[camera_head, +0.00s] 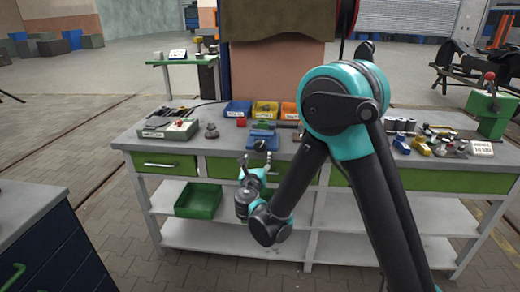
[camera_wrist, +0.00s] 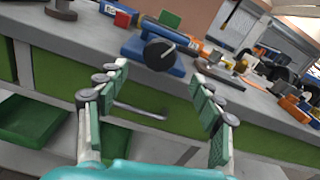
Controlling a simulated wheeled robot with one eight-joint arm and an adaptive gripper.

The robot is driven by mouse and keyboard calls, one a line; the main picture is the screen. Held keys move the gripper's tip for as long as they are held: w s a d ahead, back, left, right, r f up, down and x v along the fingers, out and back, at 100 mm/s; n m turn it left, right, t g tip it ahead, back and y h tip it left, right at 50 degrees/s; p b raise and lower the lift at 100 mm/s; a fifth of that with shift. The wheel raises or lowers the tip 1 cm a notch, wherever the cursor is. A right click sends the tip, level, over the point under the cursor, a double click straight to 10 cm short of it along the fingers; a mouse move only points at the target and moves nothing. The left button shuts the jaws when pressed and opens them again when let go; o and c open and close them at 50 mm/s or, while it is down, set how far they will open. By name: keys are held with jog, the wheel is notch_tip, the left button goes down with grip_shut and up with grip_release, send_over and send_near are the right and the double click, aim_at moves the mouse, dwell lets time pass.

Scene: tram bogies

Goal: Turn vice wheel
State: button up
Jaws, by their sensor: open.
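The blue vice (camera_head: 263,134) stands near the front edge of the workbench, left of my arm in the head view. In the wrist view the vice (camera_wrist: 136,46) is ahead of my gripper, near the top centre. The wheel also shows small in the head view (camera_head: 260,145). My gripper (camera_head: 257,160) is open and empty, just in front of the bench edge. In the wrist view the fingers of my gripper (camera_wrist: 164,85) are spread either side below the wheel, apart from it.
The grey workbench (camera_head: 222,143) has green drawers (camera_head: 165,164) below its top. Blue, yellow and orange bins (camera_head: 265,109) stand behind the vice. A green box (camera_head: 198,201) sits on the lower shelf. Tools and parts lie at the right.

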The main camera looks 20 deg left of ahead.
aim_at(260, 148)
jog(key=x, duration=0.8)
jog(key=shift+w+a, duration=0.1)
jog(key=shift+w, duration=0.15)
jog(key=shift+c, duration=0.5)
jog(key=c, duration=1.1)
jog(key=shift+o, duration=0.2)
jog(key=shift+m, duration=0.4)
